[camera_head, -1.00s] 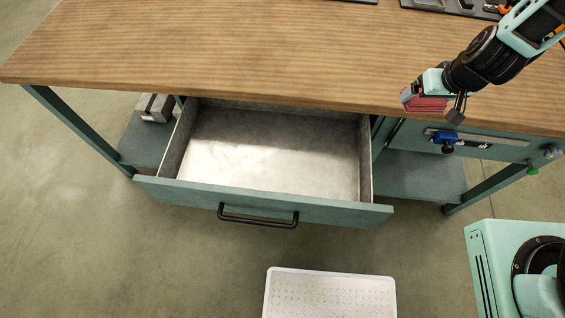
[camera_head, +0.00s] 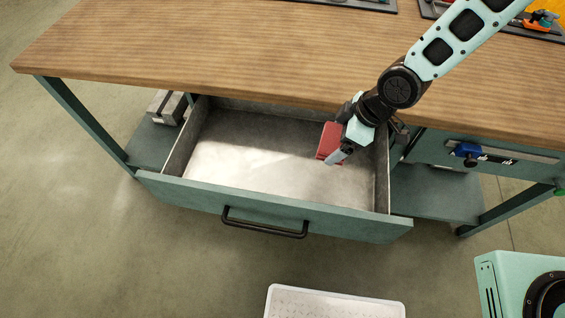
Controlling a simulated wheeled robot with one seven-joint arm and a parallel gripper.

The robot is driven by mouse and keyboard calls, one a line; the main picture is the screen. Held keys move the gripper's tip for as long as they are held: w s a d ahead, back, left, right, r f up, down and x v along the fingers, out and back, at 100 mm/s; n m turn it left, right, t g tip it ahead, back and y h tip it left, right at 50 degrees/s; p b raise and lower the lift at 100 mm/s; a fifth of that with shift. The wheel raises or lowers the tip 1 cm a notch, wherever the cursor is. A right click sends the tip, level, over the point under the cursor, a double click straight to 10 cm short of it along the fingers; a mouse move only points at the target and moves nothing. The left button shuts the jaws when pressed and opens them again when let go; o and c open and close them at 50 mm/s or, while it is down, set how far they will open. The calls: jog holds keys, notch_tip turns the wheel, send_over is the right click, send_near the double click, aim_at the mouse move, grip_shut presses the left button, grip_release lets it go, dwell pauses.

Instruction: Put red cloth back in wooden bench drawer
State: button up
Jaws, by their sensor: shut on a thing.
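The red cloth (camera_head: 328,141) is a small folded block held at the end of my gripper (camera_head: 338,148). My gripper is shut on it, over the right part of the open drawer. The wooden bench (camera_head: 230,45) has a brown top and a green frame. Its drawer (camera_head: 250,170) is pulled out and its metal floor is bare. The black drawer handle (camera_head: 265,222) is on the green front. I cannot tell the exact height of the cloth above the drawer floor.
A grey block (camera_head: 166,107) sits on the lower shelf left of the drawer. A vise with a blue part (camera_head: 467,152) is on the right side of the bench. A white perforated step (camera_head: 335,301) stands on the floor in front. Tool trays (camera_head: 440,10) lie at the back of the top.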

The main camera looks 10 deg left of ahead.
jog(key=n+b, duration=0.1)
jog(key=b, duration=0.2)
send_over(317, 180)
jog(key=d, duration=0.1)
notch_tip(317, 180, down, 7)
jog(key=f, duration=0.9)
jog(key=shift+d+f, duration=0.2)
jog(key=shift+f, duration=0.1)
jog(key=shift+f, duration=0.2)
jog(key=o, duration=0.7)
jog(key=shift+r, duration=0.1)
jog(key=shift+r, duration=0.1)
